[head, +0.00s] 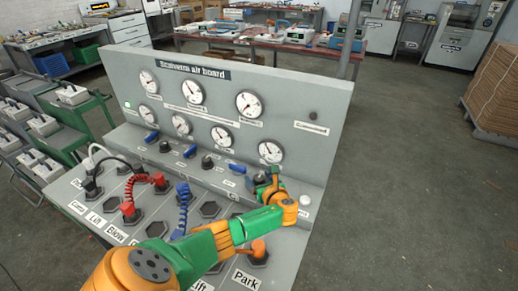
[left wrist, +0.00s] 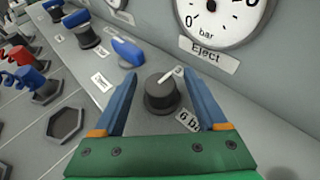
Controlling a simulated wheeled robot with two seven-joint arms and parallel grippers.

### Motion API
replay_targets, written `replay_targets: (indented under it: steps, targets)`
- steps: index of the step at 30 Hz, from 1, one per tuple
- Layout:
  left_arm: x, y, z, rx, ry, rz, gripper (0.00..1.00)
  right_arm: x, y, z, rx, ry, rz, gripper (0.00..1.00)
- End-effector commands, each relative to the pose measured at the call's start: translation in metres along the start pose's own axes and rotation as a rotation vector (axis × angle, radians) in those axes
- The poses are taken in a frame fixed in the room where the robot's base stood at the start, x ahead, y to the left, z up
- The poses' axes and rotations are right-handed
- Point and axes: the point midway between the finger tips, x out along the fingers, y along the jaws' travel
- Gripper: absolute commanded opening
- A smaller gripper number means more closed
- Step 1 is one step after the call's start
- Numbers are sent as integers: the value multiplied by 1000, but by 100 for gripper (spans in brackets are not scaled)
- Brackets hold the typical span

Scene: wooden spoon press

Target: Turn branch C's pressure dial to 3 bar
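A black pressure dial (left wrist: 161,97) with a white pointer stands on the panel under a gauge labelled Eject (left wrist: 215,20). In the head view, my left gripper (head: 266,183) is below the rightmost lower gauge (head: 270,151) and mostly covers that dial. Other dials (head: 207,162) (head: 164,146) sit further left. I cannot read a branch letter. My right gripper is not in view.
A blue lever (left wrist: 127,52) stands left of the dial. The grey air board (head: 310,165) rises behind with several gauges. A red coiled hose (head: 145,185), a blue coiled hose (head: 183,205) and an orange plug (head: 258,249) stand on the front panel.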

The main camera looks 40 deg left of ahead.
Motion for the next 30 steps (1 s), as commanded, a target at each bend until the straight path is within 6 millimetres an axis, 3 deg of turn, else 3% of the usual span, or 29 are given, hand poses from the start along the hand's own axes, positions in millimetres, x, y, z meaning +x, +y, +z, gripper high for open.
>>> replay_targets:
  steps: [4, 9, 13, 30]
  targets:
    - [-10, -1, 2, 1, 0, -3, 75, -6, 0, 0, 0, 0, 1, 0]
    - [-47, -1, 2, 0, 2, -4, 75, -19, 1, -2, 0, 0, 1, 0]
    - [-66, -1, 1, 0, 1, -2, 75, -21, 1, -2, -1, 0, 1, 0]
    - [-71, 0, 0, 0, 0, 0, 75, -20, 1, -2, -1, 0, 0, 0]
